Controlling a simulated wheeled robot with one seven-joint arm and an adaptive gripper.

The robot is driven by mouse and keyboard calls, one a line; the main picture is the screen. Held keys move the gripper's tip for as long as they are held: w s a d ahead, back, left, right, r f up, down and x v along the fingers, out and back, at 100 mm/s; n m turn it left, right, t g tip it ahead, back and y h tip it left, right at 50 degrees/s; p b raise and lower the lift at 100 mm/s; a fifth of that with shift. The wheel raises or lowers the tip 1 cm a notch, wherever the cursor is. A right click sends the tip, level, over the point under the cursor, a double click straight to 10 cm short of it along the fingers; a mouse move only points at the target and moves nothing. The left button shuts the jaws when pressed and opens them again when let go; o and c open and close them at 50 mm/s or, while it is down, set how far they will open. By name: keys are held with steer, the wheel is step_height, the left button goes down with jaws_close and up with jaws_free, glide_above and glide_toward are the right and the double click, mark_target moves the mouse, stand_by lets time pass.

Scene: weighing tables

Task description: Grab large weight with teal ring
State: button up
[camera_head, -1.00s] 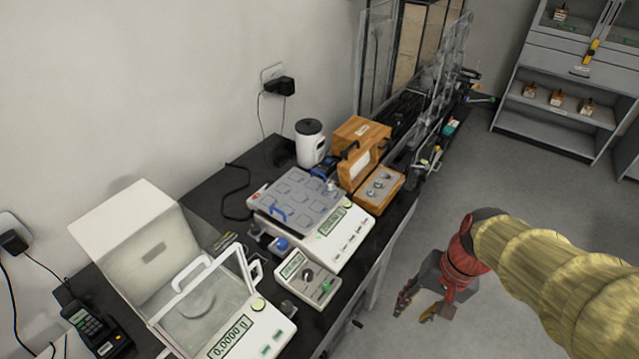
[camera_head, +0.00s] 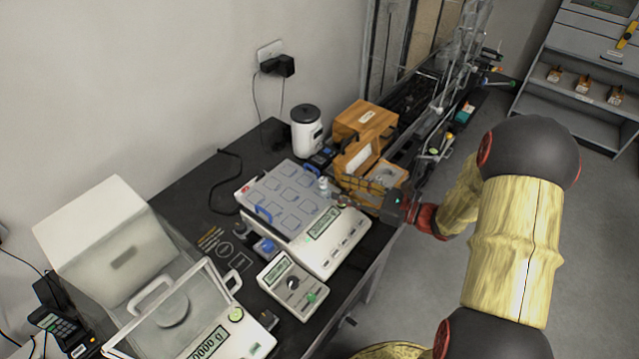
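A small silvery upright cylinder (camera_head: 324,186), which looks like a weight, stands at the right edge of the blue-grey tray on the middle scale. Any teal ring on it is too small to make out. My gripper (camera_head: 338,190) reaches in from the right, its fingers apart and pointing left, with the tips close to the cylinder. I cannot tell whether they touch it. The open wooden weight box (camera_head: 356,160) is behind my gripper, which partly hides its lower part and contents.
The middle scale (camera_head: 322,243) carries the tray (camera_head: 282,200). A small meter (camera_head: 291,285) and a lidded balance (camera_head: 180,320) stand nearer. A white canister (camera_head: 306,131) stands behind. Glass panels and clamps crowd the far end of the black table (camera_head: 190,195). The floor at right is free.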

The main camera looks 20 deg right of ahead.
mark_target(323, 180)
steer(key=x, duration=0.2)
steer(key=b+x, duration=0.1)
steer(key=x, duration=0.1)
steer(key=b+x, duration=0.1)
steer(key=x, duration=0.1)
steer(key=shift+w+d+f, duration=0.2)
steer(key=shift+w+f, duration=0.05)
steer(key=shift+w, duration=0.1)
steer(key=shift+w+a+r+b, duration=0.1)
steer(key=shift+w+a+b, duration=0.3)
steer(key=shift+w+a, duration=0.05)
steer(key=shift+c, duration=0.2)
jaws_close()
